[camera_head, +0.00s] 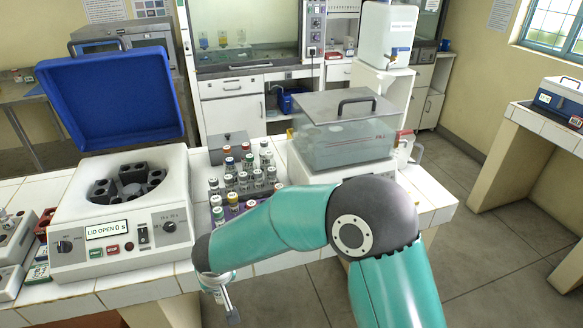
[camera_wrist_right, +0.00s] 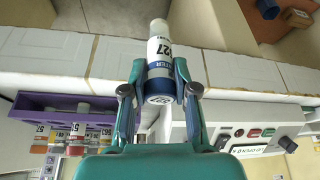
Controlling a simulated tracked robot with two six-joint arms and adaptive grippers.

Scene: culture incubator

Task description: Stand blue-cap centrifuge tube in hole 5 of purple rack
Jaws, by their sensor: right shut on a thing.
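The blue-cap centrifuge tube (camera_wrist_right: 160,50) has a white label reading 27. In the right wrist view, my right gripper (camera_wrist_right: 155,92) is shut on it around its blue cap (camera_wrist_right: 160,84), and the tube body points away from the gripper. In the head view, my right gripper (camera_head: 220,290) hangs at the front edge of the bench, partly hidden by my own arm. The purple rack (camera_wrist_right: 40,101) shows at the left of the right wrist view with several tubes in it. In the head view my arm covers much of the rack; hole 5 cannot be made out. My left gripper is not in view.
A centrifuge (camera_head: 122,215) with its blue lid open stands left of the tubes. Several capped tubes (camera_head: 245,175) stand at mid-bench. A lidded water bath (camera_head: 345,135) is at the right. A grey box (camera_head: 229,147) stands behind the tubes.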

